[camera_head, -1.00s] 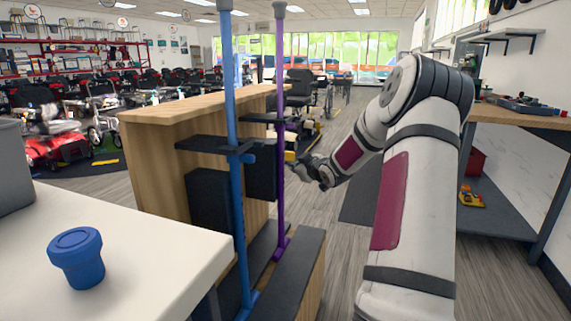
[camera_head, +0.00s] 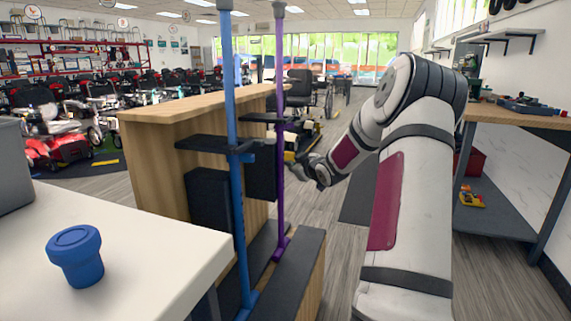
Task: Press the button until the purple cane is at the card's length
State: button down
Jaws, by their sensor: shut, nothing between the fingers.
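The purple cane (camera_head: 281,190) stands upright in a dark rack, its grey end (camera_head: 278,8) near the top of the picture and its foot low on the rack. A dark bracket (camera_head: 264,118) meets it partway up. A blue cane (camera_head: 237,205) stands upright to its left, nearer me. My gripper (camera_head: 294,168) is shut and empty, just right of the purple cane at mid height. I cannot tell whether its fingertips touch the cane. The button is too small or hidden to make out. I see no readable length card.
A wooden counter (camera_head: 160,155) stands behind the canes. A white table (camera_head: 150,260) with a blue cup (camera_head: 76,257) is at the front left. A workbench (camera_head: 520,115) is at the right. Open floor lies beyond my arm. Rows of scooters fill the back left.

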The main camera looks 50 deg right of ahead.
jog(key=shift+w+a+r, duration=0.15)
jog(key=shift+w+a, duration=0.1)
jog(key=shift+w, duration=0.15)
dwell(0.5)
jog(key=shift+s, duration=0.1)
jog(key=shift+s+d+p, duration=0.2)
jog(key=shift+s+p, duration=0.1)
jog(key=shift+s, duration=0.2)
jog(key=shift+s+d+p, duration=0.2)
jog(key=shift+s+p, duration=0.1)
jog(key=shift+s, duration=0.15)
jog(key=shift+s+d, duration=0.1)
jog(key=shift+s, duration=0.05)
jog(key=s+p, duration=0.1)
jog(key=s+d+p, duration=0.1)
jog(key=s, duration=0.2)
jog(key=shift+s+d+p, duration=0.25)
jog(key=shift+d+p, duration=0.05)
jog(key=shift+p, duration=0.1)
dwell(2.3)
